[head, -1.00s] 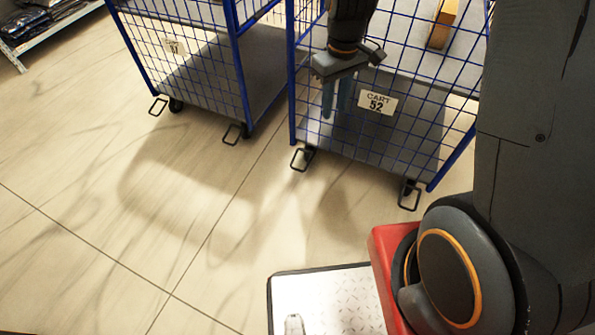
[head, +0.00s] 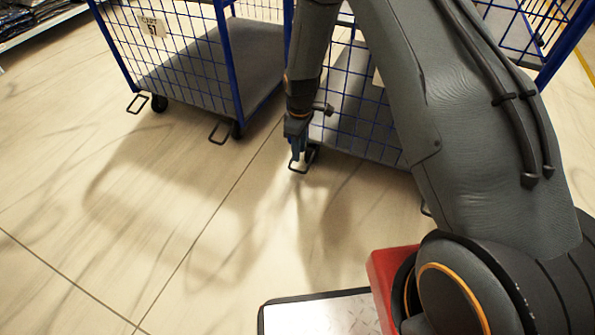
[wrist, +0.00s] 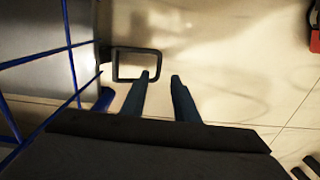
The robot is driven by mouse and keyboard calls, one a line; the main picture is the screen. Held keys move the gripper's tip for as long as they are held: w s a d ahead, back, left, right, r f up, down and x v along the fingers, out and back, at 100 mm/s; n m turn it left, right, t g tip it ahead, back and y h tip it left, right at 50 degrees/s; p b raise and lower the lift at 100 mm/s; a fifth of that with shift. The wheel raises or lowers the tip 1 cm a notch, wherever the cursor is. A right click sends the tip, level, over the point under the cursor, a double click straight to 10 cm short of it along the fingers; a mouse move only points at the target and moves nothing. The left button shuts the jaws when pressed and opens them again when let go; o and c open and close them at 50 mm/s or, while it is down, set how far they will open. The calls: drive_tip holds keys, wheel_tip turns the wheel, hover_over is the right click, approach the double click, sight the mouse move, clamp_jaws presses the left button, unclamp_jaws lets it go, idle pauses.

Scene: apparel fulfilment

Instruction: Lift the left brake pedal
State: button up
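The left brake pedal of the right-hand cart is a dark rectangular loop (head: 311,160) low at that cart's front left corner, just above the floor. It also shows in the wrist view (wrist: 136,64) as a dark frame sticking out from the cart. My gripper (head: 298,160) is down beside this pedal in the head view, partly in front of it. In the wrist view my gripper (wrist: 160,78) has its two blue fingers apart with nothing between them. The left fingertip is close to the pedal's near corner; I cannot tell whether it touches.
The right-hand blue wire cart (head: 350,135) stands behind my gripper, partly hidden by my arm. Another blue cart (head: 185,60) with pedals (head: 220,132) stands to the left. The tiled floor (head: 150,220) in front is clear.

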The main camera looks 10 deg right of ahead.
drive_tip(key=f+b, duration=0.1)
drive_tip(key=f, duration=0.3)
drive_tip(key=f+b, duration=0.2)
drive_tip(key=f, duration=0.2)
drive_tip(key=shift+a+f, duration=0.2)
drive_tip(key=shift+f, duration=0.15)
clamp_jaws()
